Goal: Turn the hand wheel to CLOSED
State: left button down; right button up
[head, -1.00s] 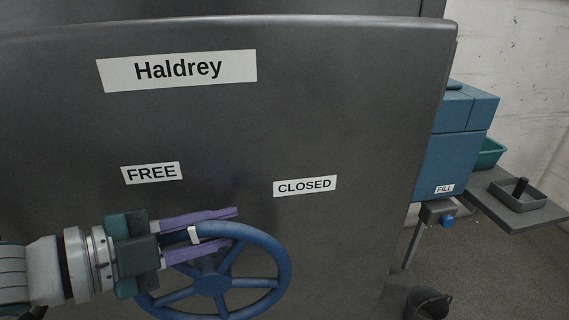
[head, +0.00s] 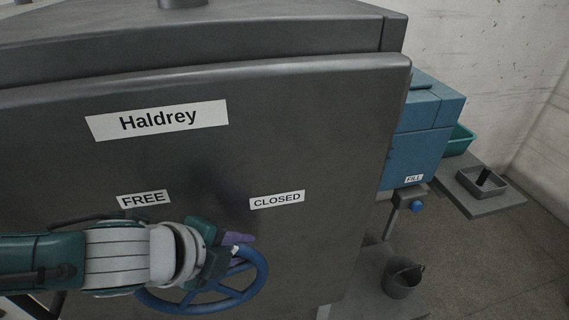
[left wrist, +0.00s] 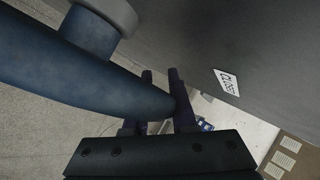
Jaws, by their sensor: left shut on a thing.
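The blue spoked hand wheel (head: 262,278) is on the front of the dark grey machine, low in the head view. My left gripper (head: 243,243) is shut on its upper rim, and my wrist hides the wheel's upper left part. A small white mark on the rim (head: 234,250) shows right by the fingers. The mark lies between the FREE label (head: 143,199) and the CLOSED label (head: 277,200), nearer CLOSED. In the left wrist view, the blue rim (left wrist: 60,62) runs between my dark fingers (left wrist: 162,88), and the CLOSED label (left wrist: 227,82) is to the right.
The machine panel (head: 320,130) carries a Haldrey sign (head: 157,120).

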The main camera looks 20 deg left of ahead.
pick_arm(q)
jog(key=shift+f, duration=0.1)
dwell(0.4)
jog(key=c, duration=0.7)
grip_release()
jog(key=shift+c, duration=0.2)
jog(key=shift+s+r, duration=0.2)
jog(key=shift+r, duration=0.1)
jog(key=p+v, duration=0.1)
jog(key=v, duration=0.8)
jog(key=shift+p, duration=0.3)
jog(key=shift+d+r, duration=0.1)
jog(key=shift+r, duration=0.05)
